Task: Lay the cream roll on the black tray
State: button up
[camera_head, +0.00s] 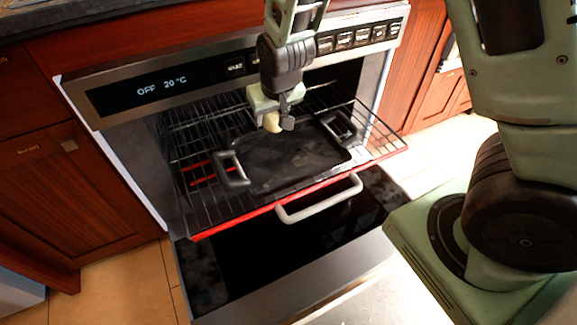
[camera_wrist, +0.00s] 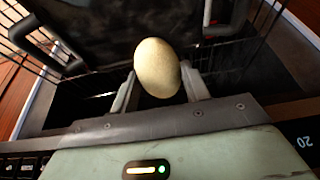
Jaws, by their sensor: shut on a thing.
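The cream roll (camera_wrist: 157,68) is a smooth, pale, egg-shaped piece held between the two fingers of my gripper (camera_wrist: 160,90). In the head view the roll (camera_head: 271,122) shows at the tip of my gripper (camera_head: 276,112), over the back part of the black tray (camera_head: 290,162). The tray is dark and flat, with a raised handle at its left and right. It rests on the pulled-out wire rack. The roll appears to be above the tray surface; the exact gap is hard to tell.
The wire rack (camera_head: 205,205) has a red front edge and extends out of the oven. The oven door (camera_head: 290,245) is folded down, with a pale handle (camera_head: 319,198) showing below the rack. The control panel (camera_head: 165,82) reads "OFF 20 °C". Wooden cabinets (camera_head: 75,190) stand at the left.

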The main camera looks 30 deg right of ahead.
aim_at(267, 157)
jog(key=shift+a+f+b, duration=0.3)
jog(key=shift+f+b, duration=0.1)
jog(key=shift+f, duration=0.2)
jog(key=shift+a+f+b, duration=0.25)
jog(key=shift+f+b, duration=0.15)
jog(key=shift+f, duration=0.15)
notch_tip(267, 157, down, 10)
jog(key=b, duration=0.4)
jog(key=shift+r, duration=0.15)
jog(key=o, duration=1.1)
jog(key=shift+c, duration=0.2)
